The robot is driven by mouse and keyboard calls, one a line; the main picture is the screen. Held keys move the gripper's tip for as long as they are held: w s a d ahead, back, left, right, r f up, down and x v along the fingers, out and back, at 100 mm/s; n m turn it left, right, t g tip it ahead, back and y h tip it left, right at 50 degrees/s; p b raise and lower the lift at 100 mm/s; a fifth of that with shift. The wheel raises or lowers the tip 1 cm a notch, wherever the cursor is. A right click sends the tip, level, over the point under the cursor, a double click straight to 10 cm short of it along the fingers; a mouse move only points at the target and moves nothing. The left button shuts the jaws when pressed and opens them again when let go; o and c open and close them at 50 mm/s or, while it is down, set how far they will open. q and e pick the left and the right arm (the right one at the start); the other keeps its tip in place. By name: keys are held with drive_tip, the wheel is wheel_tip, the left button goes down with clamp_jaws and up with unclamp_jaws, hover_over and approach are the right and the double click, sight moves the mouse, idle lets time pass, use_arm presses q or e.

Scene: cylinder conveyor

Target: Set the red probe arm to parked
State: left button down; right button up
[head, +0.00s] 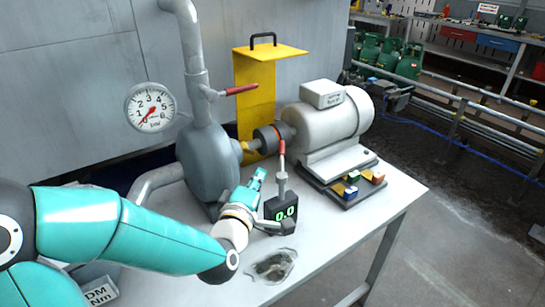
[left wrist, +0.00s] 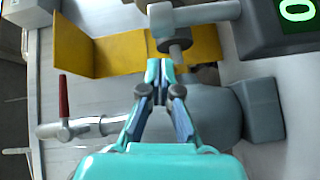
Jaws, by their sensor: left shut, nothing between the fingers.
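The red probe arm (head: 282,155) stands roughly upright on a grey post (head: 282,183) behind a dark display box (head: 281,212) reading 0.0. Its upper end is at or in front of the coupling (head: 268,138); I cannot tell if they touch. My left gripper (head: 260,174) is shut and empty, just left of the post and in front of the pump. In the left wrist view, the shut fingertips (left wrist: 160,70) point toward the yellow guard (left wrist: 125,50), and part of the display box (left wrist: 270,25) shows at top right. My right gripper is out of view.
The grey pump (head: 205,165) and white motor (head: 325,115) stand on the table, with a yellow guard (head: 258,90) behind. A red-handled valve (head: 241,89) is on the pipe. Small coloured blocks sit by the motor base.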

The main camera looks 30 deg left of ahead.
sight(282, 159)
use_arm(q)
drive_tip(key=p+x, duration=0.5)
drive_tip(key=x, duration=0.5)
drive_tip(key=shift+p, duration=0.35)
drive_tip(key=shift+w, duration=0.1)
